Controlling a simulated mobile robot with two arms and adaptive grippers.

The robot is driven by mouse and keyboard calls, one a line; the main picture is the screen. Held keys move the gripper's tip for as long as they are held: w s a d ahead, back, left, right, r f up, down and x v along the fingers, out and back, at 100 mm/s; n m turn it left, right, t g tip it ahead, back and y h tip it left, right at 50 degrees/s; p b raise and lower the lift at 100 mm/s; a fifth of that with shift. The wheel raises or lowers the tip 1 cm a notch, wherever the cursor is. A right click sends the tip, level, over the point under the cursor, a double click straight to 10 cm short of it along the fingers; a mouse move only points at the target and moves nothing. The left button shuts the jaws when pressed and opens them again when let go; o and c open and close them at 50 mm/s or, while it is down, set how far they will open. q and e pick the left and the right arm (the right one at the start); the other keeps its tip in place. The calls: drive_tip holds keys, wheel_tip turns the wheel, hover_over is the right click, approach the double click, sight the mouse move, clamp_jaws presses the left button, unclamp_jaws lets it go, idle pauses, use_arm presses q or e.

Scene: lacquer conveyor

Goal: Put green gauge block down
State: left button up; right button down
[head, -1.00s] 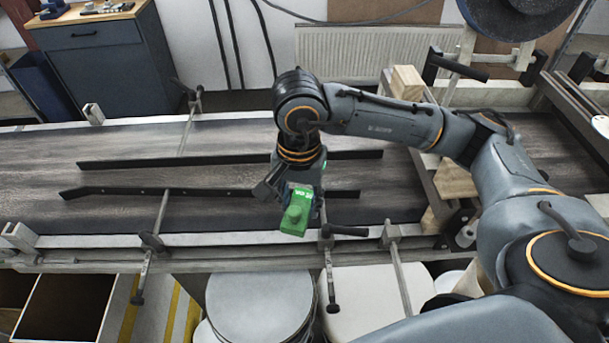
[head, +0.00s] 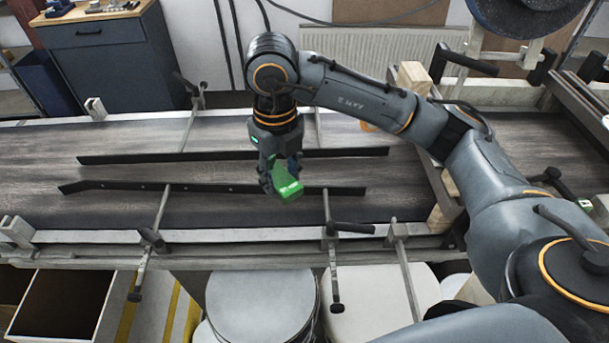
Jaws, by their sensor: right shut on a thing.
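The green gauge block (head: 286,182) is in my right gripper (head: 282,178), above the conveyor belt (head: 220,213). It hangs over the lane between the two dark guide rails, at the front rail's line in the picture. I cannot tell whether it touches the belt. My right gripper is shut on it and points down; the fingers partly hide the block. My left gripper is not in view.
A rear guide rail (head: 130,158) and a front guide rail (head: 120,187) run along the belt, held by metal rods with dark knobs. Wooden blocks (head: 412,76) stand at the right. Round lidded drums (head: 260,305) and an open box (head: 60,305) are in front. The belt's left part is clear.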

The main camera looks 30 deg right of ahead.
drive_tip(key=m, duration=0.4)
drive_tip(key=w+m, duration=0.1)
drive_tip(key=m, duration=0.1)
drive_tip(key=shift+w+a+r, duration=0.1)
drive_tip(key=shift+a+r, duration=0.15)
drive_tip(key=shift+m, duration=0.4)
drive_tip(key=shift+w+d+f, duration=0.1)
drive_tip(key=shift+w+d, duration=0.1)
drive_tip(key=w+d+f+p, duration=0.2)
drive_tip(key=w+d+f, duration=0.2)
drive_tip(key=w+d, duration=0.25)
drive_tip(key=p, duration=0.2)
hover_over(305, 176)
drive_tip(key=f, duration=0.5)
drive_tip(key=shift+s+a, duration=0.1)
drive_tip(key=shift+a, duration=0.2)
drive_tip(key=shift+d+f, duration=0.2)
drive_tip(key=f, duration=0.1)
drive_tip(key=f+p, duration=0.1)
drive_tip(key=f, duration=0.1)
drive_tip(key=shift+w+d, duration=0.1)
drive_tip(key=shift+w, duration=0.1)
drive_tip(key=shift+f, duration=0.2)
